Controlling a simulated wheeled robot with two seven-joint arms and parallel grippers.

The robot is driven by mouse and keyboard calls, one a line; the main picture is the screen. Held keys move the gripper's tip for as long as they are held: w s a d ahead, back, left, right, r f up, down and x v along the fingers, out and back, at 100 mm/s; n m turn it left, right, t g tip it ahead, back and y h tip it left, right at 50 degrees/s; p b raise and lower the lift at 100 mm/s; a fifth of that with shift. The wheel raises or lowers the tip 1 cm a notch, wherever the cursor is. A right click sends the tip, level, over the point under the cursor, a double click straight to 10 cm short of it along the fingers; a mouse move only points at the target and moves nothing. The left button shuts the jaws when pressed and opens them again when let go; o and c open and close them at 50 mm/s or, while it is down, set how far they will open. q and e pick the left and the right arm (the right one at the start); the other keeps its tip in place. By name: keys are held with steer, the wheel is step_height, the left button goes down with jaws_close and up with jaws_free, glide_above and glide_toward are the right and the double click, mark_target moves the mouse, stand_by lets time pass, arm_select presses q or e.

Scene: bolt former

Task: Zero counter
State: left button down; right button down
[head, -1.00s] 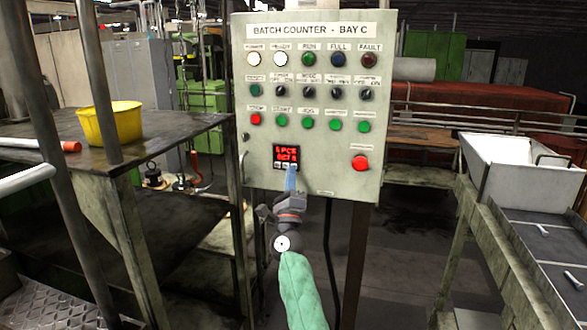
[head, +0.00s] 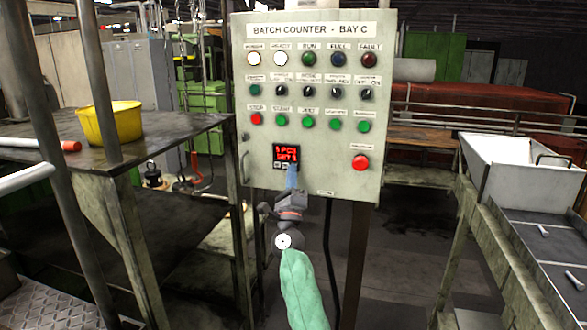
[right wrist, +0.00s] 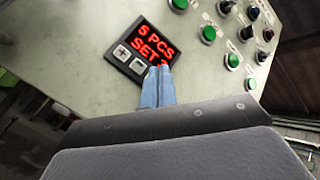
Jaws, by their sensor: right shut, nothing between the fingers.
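The batch counter display (head: 286,153) sits low on the grey control panel (head: 330,180), with red lit digits and small keys under them. In the right wrist view the display (right wrist: 153,45) reads "5 PCS" over "SET" and a partly hidden character. Its plus key (right wrist: 121,53) and another key (right wrist: 137,66) show; the rest of the key row is hidden by my fingers. My right gripper (head: 291,172) is shut and empty, its blue fingertips (right wrist: 158,75) at the display's lower right edge. I cannot tell whether they touch a key. My left gripper is not in view.
The panel also carries lamps, knobs, several green buttons (head: 308,123), a red button (head: 256,119) and a large red button (head: 360,162). A table with a yellow bucket (head: 110,123) stands left. A white hopper (head: 525,170) stands right.

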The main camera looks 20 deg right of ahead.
steer(key=shift+w, duration=0.1)
stand_by(0.3)
steer(key=shift+s+a, duration=0.3)
steer(key=shift+s, duration=0.25)
steer(key=s+a, duration=0.1)
steer(key=s+a+p, duration=0.1)
steer(key=s, duration=0.1)
steer(key=s+a, duration=0.1)
steer(key=s, duration=0.1)
steer(key=shift+a, duration=0.15)
stand_by(0.4)
stand_by(0.3)
